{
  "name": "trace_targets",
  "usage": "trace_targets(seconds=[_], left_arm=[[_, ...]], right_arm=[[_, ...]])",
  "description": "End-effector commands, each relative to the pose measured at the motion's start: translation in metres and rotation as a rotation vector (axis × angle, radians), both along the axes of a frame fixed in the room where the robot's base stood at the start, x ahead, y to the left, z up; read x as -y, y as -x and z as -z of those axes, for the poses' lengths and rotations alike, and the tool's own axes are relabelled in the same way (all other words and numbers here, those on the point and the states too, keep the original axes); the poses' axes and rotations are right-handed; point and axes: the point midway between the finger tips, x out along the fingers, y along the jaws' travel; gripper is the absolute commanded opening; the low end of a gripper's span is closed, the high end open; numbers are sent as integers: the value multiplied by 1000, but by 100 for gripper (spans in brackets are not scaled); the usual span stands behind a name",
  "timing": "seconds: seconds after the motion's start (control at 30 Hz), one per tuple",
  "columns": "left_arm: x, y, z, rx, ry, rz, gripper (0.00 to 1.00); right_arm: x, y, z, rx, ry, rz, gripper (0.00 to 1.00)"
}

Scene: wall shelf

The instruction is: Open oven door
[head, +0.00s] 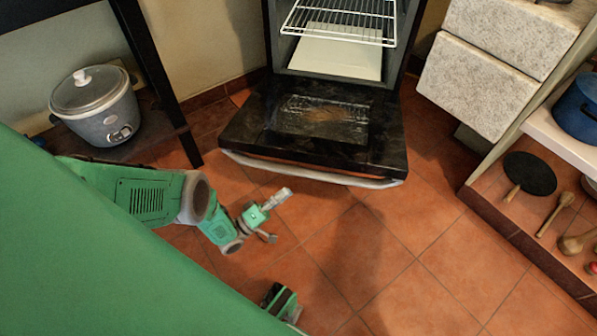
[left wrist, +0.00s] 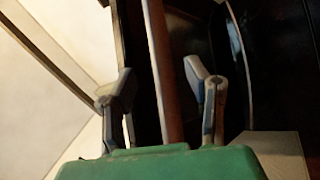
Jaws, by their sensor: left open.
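The oven door (head: 388,128) is black with a dark window and hangs folded down, lying about level in front of the oven. Its pale bar handle (head: 310,173) runs along the near edge. The oven cavity (head: 340,55) stands open, with a white wire rack (head: 342,20) inside. My left gripper (head: 277,216) is open and empty, below and in front of the door's left part, apart from the handle in the head view. In the left wrist view its two fingers (left wrist: 162,92) stand apart, with a reddish-brown strip seen between them.
A rice cooker (head: 97,105) sits on a dark-legged stand (head: 160,85) at left. Grey stone-faced drawers (head: 477,85) and a shelf with a blue pot (head: 577,108) stand at right. Terracotta floor (head: 420,270) is clear in front.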

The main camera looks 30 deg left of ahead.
Motion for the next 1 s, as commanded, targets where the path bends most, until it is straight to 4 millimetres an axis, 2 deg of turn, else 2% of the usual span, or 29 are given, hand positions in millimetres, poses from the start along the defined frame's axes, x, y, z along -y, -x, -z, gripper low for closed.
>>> trace_targets(seconds=[0.13, 0.37, 0.83, 0.93, 1.0], left_arm=[[-8, 17, 8, 0, -1, 0, 43], [-11, 24, 12, -1, 0, 1, 43], [-11, 23, 11, -1, 0, 0, 43], [-3, 14, 12, -24, -11, -19, 43], [9, 1, 15, -68, -35, -46, 43]], right_arm=[[0, 0, 0, 0, 0, 0, 40], [0, 0, 0, 0, 0, 0, 40], [0, -1, 0, -2, 0, 0, 40], [0, -1, 0, -2, 0, 0, 40], [0, -1, 0, -2, 0, 0, 40]])
